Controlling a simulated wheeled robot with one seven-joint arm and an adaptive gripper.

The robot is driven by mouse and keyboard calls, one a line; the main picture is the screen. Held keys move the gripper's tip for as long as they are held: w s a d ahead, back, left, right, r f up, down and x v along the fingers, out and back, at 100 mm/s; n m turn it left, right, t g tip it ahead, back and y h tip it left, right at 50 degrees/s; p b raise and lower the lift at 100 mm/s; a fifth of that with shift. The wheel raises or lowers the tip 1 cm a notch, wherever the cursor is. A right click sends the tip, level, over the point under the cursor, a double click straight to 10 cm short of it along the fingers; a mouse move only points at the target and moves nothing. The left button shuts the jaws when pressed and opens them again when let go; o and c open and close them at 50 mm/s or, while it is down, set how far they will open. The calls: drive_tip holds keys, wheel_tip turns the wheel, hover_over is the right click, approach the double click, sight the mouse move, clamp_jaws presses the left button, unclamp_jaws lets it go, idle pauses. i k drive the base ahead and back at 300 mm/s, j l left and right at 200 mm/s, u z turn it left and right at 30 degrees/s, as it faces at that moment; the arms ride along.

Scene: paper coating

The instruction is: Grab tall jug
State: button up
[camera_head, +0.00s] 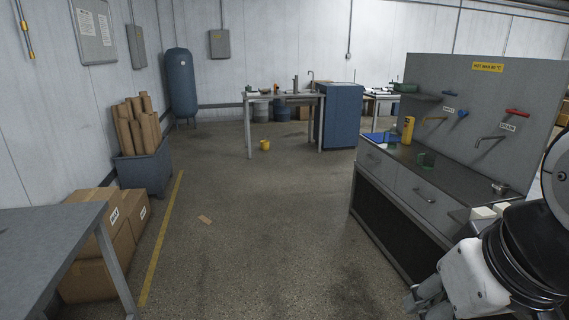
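A tall yellow container (408,130), possibly the tall jug, stands upright on the dark counter (455,177) at the right, near the back panel. It is small in the picture, and I cannot make out a handle. My gripper (424,300) is at the bottom right, in front of the counter and well short of the yellow container. Its fingers are partly cut off by the lower edge, so I cannot tell whether it is open or shut. Nothing is visible in it.
Taps jut from the panel (477,100). A yellow bucket (265,145) stands on the floor before the far table (284,96). A grey table (50,240) and boxes line the left. The middle floor is mostly clear.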

sight(394, 132)
drive_tip(key=i+u, duration=0.1)
drive_tip(key=i, duration=0.85)
drive_tip(key=i+l+u, duration=0.1)
drive_tip(key=i, duration=0.9)
drive_tip(key=i+z, duration=0.25)
drive_tip(key=i, duration=0.25)
drive_tip(key=i+z, duration=0.2)
drive_tip(key=i, duration=0.3)
drive_tip(key=i+j+z, duration=0.25)
drive_tip(key=i, duration=0.2)
drive_tip(key=i+j+z, duration=0.2)
drive_tip(key=i, duration=0.3)
drive_tip(key=i+z, duration=0.4)
drive_tip(key=i+j+z, duration=0.35)
drive_tip(key=i, duration=0.25)
drive_tip(key=l, duration=0.1)
